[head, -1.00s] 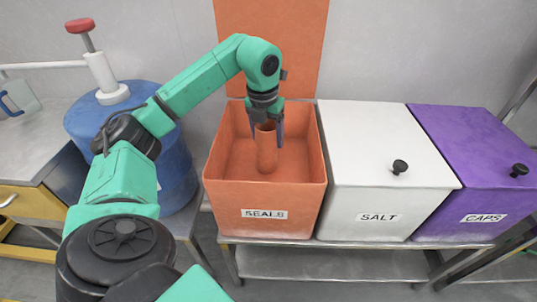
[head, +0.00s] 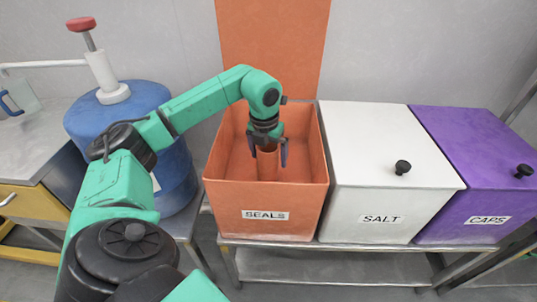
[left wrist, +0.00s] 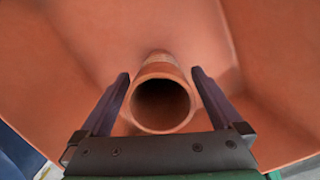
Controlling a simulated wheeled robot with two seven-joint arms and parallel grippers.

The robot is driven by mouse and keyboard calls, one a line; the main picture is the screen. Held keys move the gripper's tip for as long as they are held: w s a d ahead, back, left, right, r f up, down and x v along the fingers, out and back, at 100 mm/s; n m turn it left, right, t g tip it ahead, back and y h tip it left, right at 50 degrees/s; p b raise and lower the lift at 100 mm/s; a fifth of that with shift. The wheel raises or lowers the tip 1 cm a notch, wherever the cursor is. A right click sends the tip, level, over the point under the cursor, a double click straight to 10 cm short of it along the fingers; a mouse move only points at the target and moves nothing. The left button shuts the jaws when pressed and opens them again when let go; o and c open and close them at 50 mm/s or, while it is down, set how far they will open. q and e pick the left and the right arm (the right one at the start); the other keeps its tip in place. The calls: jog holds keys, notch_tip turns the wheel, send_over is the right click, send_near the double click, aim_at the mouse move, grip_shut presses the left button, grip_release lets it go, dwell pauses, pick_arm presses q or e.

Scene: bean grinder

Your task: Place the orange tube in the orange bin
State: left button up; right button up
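The orange tube (head: 268,165) is inside the open orange bin (head: 265,196), which is labelled SEALS. It looks upright in the head view; whether its lower end touches the floor of the bin cannot be told. My left gripper (head: 269,160) points down into the bin, with one finger on each side of the tube. In the left wrist view the open end of the tube (left wrist: 161,103) lies between the dark fingers of the left gripper (left wrist: 160,76), with gaps beside it, so the gripper looks open. My right gripper is not in view.
The bin's orange lid (head: 270,45) stands raised behind it. A closed white SALT bin (head: 375,150) and a closed purple CAPS bin (head: 465,150) stand to the right. A blue barrel (head: 130,120) with a pump stands on the left. The bins rest on a metal table (head: 320,264).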

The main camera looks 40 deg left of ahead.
pick_arm(q)
notch_tip(320, 180, up, 12)
jog(key=s+p, duration=0.1)
jog(key=p, duration=0.1)
jog(key=shift+s+d, duration=0.25)
jog(key=shift+s, duration=0.1)
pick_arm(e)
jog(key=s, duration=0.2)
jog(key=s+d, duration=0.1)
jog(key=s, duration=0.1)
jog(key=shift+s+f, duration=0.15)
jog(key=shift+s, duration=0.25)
